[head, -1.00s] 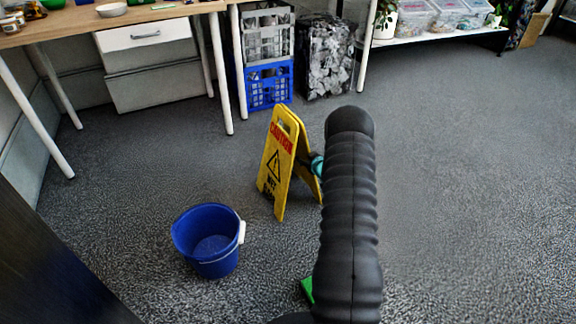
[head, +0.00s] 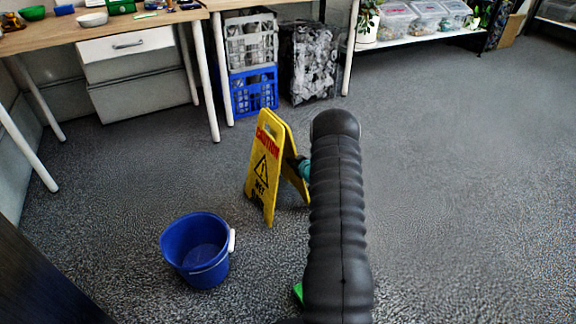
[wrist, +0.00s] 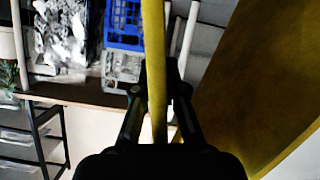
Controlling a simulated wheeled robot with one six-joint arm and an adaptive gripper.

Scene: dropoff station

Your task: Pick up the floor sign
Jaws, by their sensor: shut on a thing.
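The yellow floor sign (head: 264,166) stands open like a tent in the middle of the head view, with a red caution heading and a black warning triangle. In the wrist view one yellow panel (wrist: 154,75) runs edge-on between my fingers, and the other panel (wrist: 250,85) spreads at the right. My gripper (wrist: 158,88) is shut on the edge-on panel. In the head view my arm hides most of the gripper and part of the sign's right side. I cannot tell whether the sign's feet touch the floor.
A blue bucket (head: 197,250) stands on the floor in front and to the left of the sign. A desk (head: 110,34) with white legs and stacked crates (head: 254,92) stand behind. A green thing (head: 298,292) is partly hidden by my arm. Carpet at the right is clear.

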